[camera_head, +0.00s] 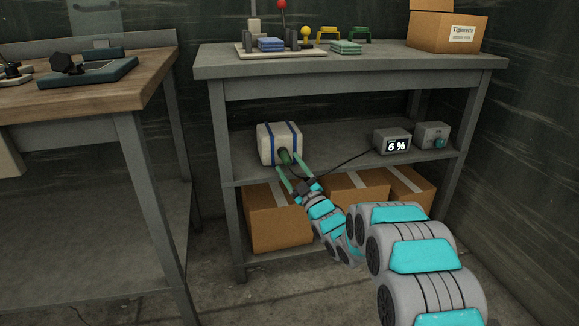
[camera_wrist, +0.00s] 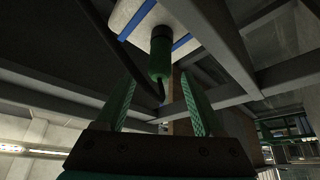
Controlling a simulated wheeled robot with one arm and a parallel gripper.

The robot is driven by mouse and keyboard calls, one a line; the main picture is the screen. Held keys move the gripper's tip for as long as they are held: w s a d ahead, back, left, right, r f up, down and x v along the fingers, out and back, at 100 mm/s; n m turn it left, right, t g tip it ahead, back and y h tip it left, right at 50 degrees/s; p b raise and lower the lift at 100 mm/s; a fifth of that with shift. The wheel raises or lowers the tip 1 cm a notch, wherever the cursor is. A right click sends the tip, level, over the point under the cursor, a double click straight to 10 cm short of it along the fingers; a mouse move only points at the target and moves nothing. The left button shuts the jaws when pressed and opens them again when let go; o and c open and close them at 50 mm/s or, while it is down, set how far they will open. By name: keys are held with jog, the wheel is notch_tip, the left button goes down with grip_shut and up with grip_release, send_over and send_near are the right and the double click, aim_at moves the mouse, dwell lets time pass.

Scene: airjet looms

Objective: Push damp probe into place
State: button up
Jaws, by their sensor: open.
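The damp probe (camera_head: 285,156) is a green cylinder with a black collar and a dark cable. It points at the front face of a white box with blue straps (camera_head: 270,137) on the middle shelf. In the wrist view the probe (camera_wrist: 160,62) has its collar end against the white box (camera_wrist: 185,12); how deep it sits I cannot tell. My gripper (camera_head: 289,162) is open in front of the box. In the wrist view the green fingers of my gripper (camera_wrist: 158,80) stand either side of the probe's rear end, with gaps visible on both sides.
A meter reading 6 % (camera_head: 394,142) stands right on the shelf, joined to the probe by the cable (camera_head: 345,163). A grey box with a knob (camera_head: 432,135) is beside it. Cardboard boxes (camera_head: 275,220) fill the space below. The bench top (camera_head: 350,62) overhangs the shelf.

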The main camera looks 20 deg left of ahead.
jog(key=v, duration=0.7)
jog(key=shift+d+f, duration=0.1)
jog(key=shift+d, duration=0.1)
jog(key=w+d+r+m+h+p, duration=0.15)
jog(key=d+m+h, duration=0.35)
jog(key=d, duration=0.5)
jog(key=w+d+r+m+h+p, duration=0.1)
jog(key=d+r+m+h+p, duration=0.15)
jog(key=d+h, duration=0.7)
jog(key=s+d+m+g+h, duration=0.2)
jog(key=s+d+m+g, duration=0.2)
jog(key=s+d, duration=0.55)
jog(key=s+d+r+m+g+p, duration=0.1)
jog(key=s+d+m+g, duration=0.1)
jog(key=s, duration=1.2)
jog(key=s+d+m+g+p, duration=0.1)
jog(key=s+d+m+g, duration=0.2)
jog(key=s, duration=1.1)
jog(key=s+d+r+m+g+h+p, duration=0.1)
jog(key=s+d+g, duration=0.3)
jog(key=s, duration=1.1)
jog(key=m+g, duration=0.1)
jog(key=g, duration=0.1)
jog(key=shift+d+r+g+p, duration=0.3)
jog(key=shift+d, duration=0.1)
